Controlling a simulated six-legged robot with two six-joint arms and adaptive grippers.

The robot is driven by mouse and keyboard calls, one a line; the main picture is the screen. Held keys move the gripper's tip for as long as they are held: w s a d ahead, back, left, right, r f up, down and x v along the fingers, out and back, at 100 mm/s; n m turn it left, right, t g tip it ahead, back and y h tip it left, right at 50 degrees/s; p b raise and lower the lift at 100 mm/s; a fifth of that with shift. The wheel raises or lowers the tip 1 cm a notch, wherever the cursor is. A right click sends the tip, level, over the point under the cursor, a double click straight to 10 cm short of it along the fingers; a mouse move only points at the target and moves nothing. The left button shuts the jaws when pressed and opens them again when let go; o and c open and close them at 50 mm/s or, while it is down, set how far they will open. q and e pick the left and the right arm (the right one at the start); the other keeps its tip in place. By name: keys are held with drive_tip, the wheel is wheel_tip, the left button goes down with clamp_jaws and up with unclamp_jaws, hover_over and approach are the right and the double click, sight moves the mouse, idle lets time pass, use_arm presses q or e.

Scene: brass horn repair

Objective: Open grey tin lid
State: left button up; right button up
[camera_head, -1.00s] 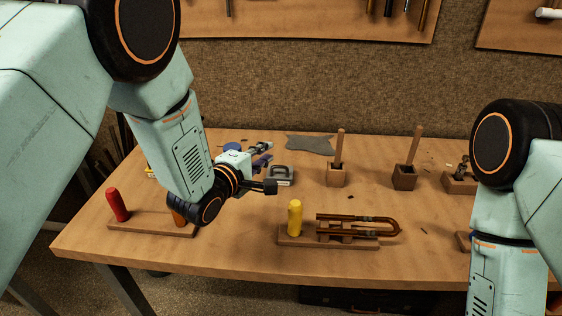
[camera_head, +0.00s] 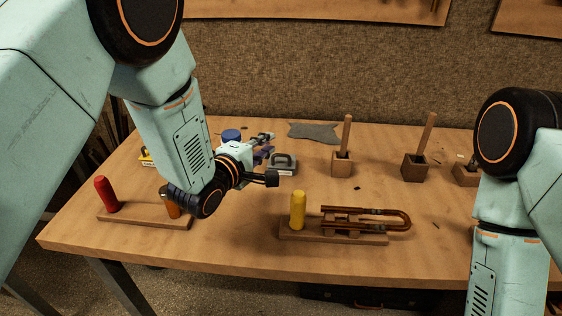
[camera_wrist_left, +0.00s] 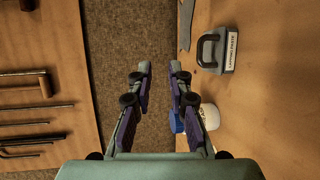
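The grey tin (camera_head: 283,165) stands on the bench, with a dark arched handle on top and a white label on its front. In the left wrist view the tin (camera_wrist_left: 219,50) lies right of the fingers, apart from them. Its lid looks closed; the seam is too small to make out. My left gripper (camera_head: 266,146) is just left of the tin in the head view, partly hidden by its own wrist. The left wrist view shows the left gripper (camera_wrist_left: 158,68) open, with nothing between its fingers. My right arm shows at the right, but its gripper is out of view.
A blue-lidded jar (camera_head: 231,136) stands behind the left wrist. A grey cloth (camera_head: 314,132) lies behind the tin. Wooden blocks with upright handles (camera_head: 342,165) stand to its right. A yellow-handled rack with a copper U-tube (camera_head: 366,221) and a red-handled rack (camera_head: 106,195) are in front.

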use_arm(q)
drive_tip(key=b, duration=0.6)
approach(280, 156)
drive_tip(key=x, duration=0.2)
drive_tip(key=shift+w+d+f, duration=0.1)
drive_tip(key=shift+w, duration=0.2)
drive_tip(key=shift+b+x, duration=0.8)
drive_tip(key=shift+x, duration=3.15)
drive_tip(key=shift+c, duration=0.4)
clamp_jaws()
